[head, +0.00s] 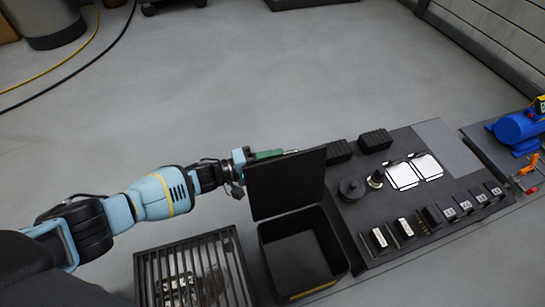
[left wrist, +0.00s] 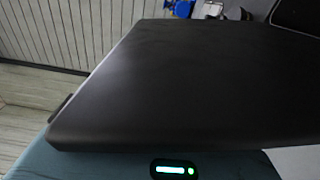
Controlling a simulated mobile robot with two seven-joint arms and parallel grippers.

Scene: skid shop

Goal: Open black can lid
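The black can (head: 300,262) stands at the front middle of the head view, and I can see into its dark inside. Its flat black lid (head: 286,184) stands raised, close to upright, at the can's far side. My left gripper (head: 270,154) is at the lid's upper left, behind its top edge, and the lid hides part of it. In the left wrist view the lid (left wrist: 190,85) fills most of the picture, right in front of the gripper body. The fingertips are hidden there. My right gripper is in neither view.
A slatted dark grate (head: 195,272) lies left of the can. Right of it, a dark board holds black blocks (head: 375,140), a round knob (head: 351,189), white cards (head: 403,176) and small switches. A blue machine (head: 518,128) is at far right.

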